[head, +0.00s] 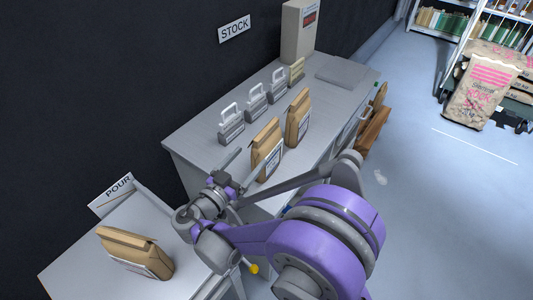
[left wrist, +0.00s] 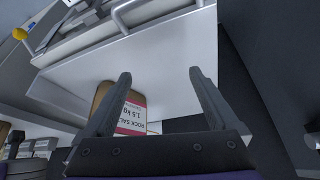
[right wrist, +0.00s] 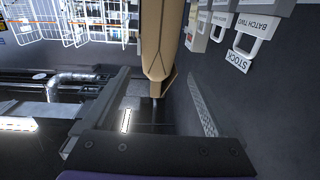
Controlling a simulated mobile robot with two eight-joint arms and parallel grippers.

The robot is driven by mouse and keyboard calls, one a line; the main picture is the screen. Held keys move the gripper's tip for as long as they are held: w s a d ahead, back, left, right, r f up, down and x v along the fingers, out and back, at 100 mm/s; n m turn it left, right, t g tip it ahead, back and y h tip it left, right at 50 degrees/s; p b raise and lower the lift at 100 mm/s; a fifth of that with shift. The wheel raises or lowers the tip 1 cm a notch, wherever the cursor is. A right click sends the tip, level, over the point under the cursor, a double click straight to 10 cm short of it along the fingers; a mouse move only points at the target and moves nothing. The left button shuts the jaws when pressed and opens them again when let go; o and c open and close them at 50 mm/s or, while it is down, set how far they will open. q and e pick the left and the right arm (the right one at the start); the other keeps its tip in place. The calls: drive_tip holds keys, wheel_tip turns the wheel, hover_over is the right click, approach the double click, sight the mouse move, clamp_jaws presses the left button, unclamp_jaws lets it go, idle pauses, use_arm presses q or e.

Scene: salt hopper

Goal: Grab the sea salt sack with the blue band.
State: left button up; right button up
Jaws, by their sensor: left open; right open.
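Two brown paper sacks stand upright on the grey counter, a nearer one (head: 267,150) and a farther one (head: 298,117). Their labels are small and angled away, so I cannot make out a blue band. My right gripper (head: 250,166) is open beside the nearer sack. In the right wrist view a plain brown sack side (right wrist: 153,45) shows ahead, between the open fingers (right wrist: 160,95). Another brown sack (head: 135,252) sits on the POUR table. In the left wrist view, a sack with a red-banded "ROCK SALT 1.5 kg" label (left wrist: 132,114) shows between my open left fingers (left wrist: 160,75).
Several grey tags with handles (head: 256,100) stand along the counter (head: 200,150) behind the sacks, below the STOCK sign (head: 234,29). A beige box (head: 299,32) is at the far end. A large pink-printed sack (head: 478,92) leans at right.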

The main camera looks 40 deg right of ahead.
sight(266, 140)
drive_tip(key=x, duration=0.9)
drive_tip(key=shift+d+f, duration=0.1)
drive_tip(key=shift+d, duration=0.2)
clamp_jaws()
